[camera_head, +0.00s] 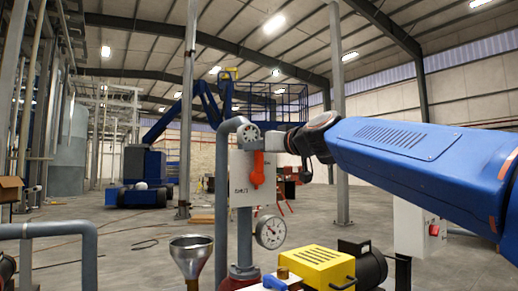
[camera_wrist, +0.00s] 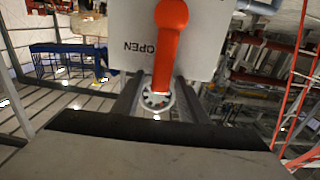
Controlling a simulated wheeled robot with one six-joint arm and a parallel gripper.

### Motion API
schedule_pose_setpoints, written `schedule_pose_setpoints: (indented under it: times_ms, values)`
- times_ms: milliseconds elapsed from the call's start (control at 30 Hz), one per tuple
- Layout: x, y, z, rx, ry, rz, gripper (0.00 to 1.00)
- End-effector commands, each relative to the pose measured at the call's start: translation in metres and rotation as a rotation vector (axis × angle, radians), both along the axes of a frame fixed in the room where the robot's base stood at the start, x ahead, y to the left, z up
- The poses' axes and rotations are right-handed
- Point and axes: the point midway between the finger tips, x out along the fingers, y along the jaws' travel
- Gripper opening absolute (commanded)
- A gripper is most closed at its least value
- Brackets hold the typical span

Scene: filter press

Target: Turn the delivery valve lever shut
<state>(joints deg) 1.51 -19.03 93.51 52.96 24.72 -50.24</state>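The delivery valve lever (camera_head: 258,170) is orange and sits on a white plate (camera_head: 240,163) on the grey pipe stand. It points roughly upright, with its free end near the pipe flange. In the wrist view, which is upside down, the lever (camera_wrist: 170,42) runs down the picture from its round hub, beside the inverted word OPEN on the plate (camera_wrist: 125,30). My gripper (camera_head: 275,140) comes in from the right at the lever's upper end. In the wrist view my gripper (camera_wrist: 160,85) has its fingers apart on both sides of the lever's free end; contact cannot be told.
A round gauge (camera_head: 270,232) and a metal funnel (camera_head: 191,255) stand below and in front of the plate. A yellow pump housing (camera_head: 316,267) is at lower right. A second white box (camera_head: 420,228) with a red handle stands at the right.

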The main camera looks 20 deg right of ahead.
Motion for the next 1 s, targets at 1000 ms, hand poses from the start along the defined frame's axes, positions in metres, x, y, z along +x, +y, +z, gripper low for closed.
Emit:
schedule_pose_setpoints:
  times_ms: [1000]
  values:
    - [-0.0011, 0.0106, -0.0007, -0.103, -0.032, 0.001, 0.0]
